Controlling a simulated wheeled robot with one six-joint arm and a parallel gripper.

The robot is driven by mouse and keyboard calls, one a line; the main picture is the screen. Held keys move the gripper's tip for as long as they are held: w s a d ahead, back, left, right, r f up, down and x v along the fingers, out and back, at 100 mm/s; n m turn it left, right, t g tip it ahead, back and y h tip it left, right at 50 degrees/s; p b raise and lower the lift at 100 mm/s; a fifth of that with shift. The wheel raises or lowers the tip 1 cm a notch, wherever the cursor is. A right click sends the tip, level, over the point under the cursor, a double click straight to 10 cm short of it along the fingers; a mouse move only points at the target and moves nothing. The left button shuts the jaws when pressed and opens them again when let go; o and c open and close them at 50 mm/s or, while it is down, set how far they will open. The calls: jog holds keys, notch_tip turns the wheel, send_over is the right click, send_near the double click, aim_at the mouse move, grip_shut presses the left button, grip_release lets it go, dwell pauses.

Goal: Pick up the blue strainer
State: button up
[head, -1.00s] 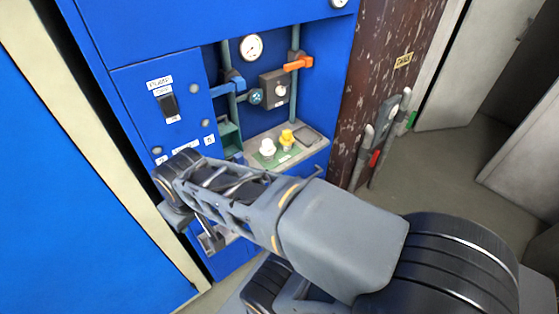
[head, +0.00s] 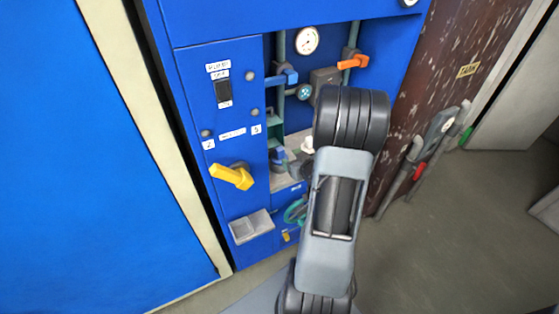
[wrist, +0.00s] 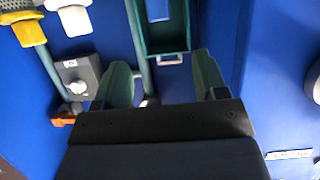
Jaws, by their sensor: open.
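My gripper (wrist: 163,75) is open in the wrist view, its two dark green fingers apart with nothing between them. Past the fingertips is a green open box (wrist: 165,47) on the blue panel. A blue piece (wrist: 158,10) shows inside it, cut by the top edge; it may be the blue strainer, but I cannot tell for sure. In the head view my arm hides much of the recess, and my gripper cannot be made out clearly. A yellow strainer (wrist: 30,32) and a white one (wrist: 75,18) show at the wrist view's upper left.
A pipe (wrist: 140,50) runs beside the left finger. An orange valve handle (head: 353,62) and a blue valve handle (head: 281,78) stick out in the recess. A yellow handle (head: 232,176) juts from the left panel. Open floor (head: 480,220) lies to the right.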

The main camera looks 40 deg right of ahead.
aim_at(281, 151)
jog(key=x, duration=0.8)
jog(key=shift+p+x, duration=0.5)
jog(key=shift+x, duration=2.4)
jog(key=shift+r, duration=0.2)
jog(key=shift+c, duration=0.4)
grip_shut()
